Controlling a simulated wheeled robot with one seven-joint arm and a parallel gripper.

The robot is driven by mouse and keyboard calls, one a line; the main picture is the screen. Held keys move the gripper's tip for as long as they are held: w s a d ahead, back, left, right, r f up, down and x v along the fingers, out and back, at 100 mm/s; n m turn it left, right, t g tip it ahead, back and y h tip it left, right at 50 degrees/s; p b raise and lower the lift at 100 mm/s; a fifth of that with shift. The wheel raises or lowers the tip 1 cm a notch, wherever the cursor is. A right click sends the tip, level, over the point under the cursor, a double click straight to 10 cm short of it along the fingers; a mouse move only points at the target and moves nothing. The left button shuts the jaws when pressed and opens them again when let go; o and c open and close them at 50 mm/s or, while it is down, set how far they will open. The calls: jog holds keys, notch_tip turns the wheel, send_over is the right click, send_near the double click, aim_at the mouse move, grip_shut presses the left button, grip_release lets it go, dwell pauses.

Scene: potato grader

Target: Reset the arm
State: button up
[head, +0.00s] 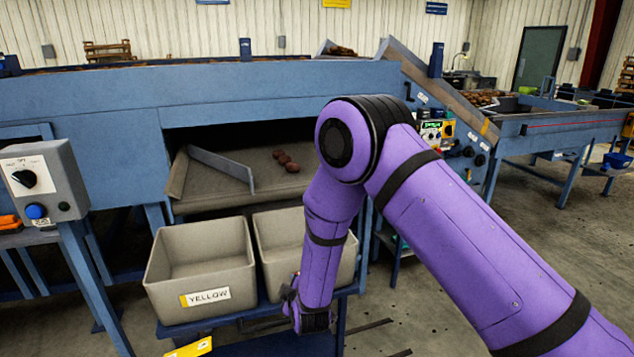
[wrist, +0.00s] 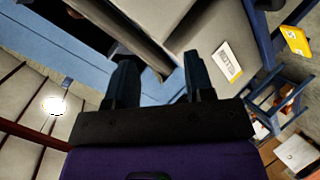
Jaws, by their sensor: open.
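My purple arm crosses the right half of the head view, bent at its elbow, and hangs down in front of the bins. My gripper (wrist: 155,82) shows in the wrist view with its two dark fingers apart and nothing between them. In the head view its end is at the front of the right bin, and the fingers are hard to make out there. The left grey bin (head: 165,262) has a YELLOW label and looks empty. The right grey bin (head: 268,235) is partly hidden behind my arm.
A blue grader (head: 100,100) stands behind the bins. Several potatoes (head: 286,160) lie on its grey chute (head: 185,185). A control box (head: 42,182) with a dark knob and blue button stands at left. A control panel (head: 437,130) is behind my elbow. Open floor (head: 560,240) lies at right.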

jog(key=w+d+r+m, duration=0.1)
jog(key=d+r, duration=0.1)
jog(key=r, duration=0.3)
jog(key=w+d+r+m+g, duration=0.1)
jog(key=d+r, duration=0.1)
jog(key=r, duration=0.4)
jog(key=d+r+m, duration=0.1)
jog(key=d+r, duration=0.2)
jog(key=r, duration=0.2)
jog(key=s+d+r+m+g, duration=0.2)
jog(key=s+d+r+m, duration=0.25)
jog(key=d+r, duration=0.85)
jog(key=s+d+r+m+g+h, duration=0.1)
jog(key=s+d+r, duration=0.3)
jog(key=s, duration=0.6)
jog(key=s+d+r+m+g+h, duration=0.1)
jog(key=s+d+r+m, duration=0.3)
jog(key=s+d, duration=0.3)
jog(key=s+d+r+m+g+h, duration=0.2)
jog(key=s+d+r, duration=0.3)
jog(key=s, duration=1)
jog(key=shift+d+m, duration=0.35)
jog(key=shift+d, duration=0.05)
jog(key=shift+w+a+r, duration=0.1)
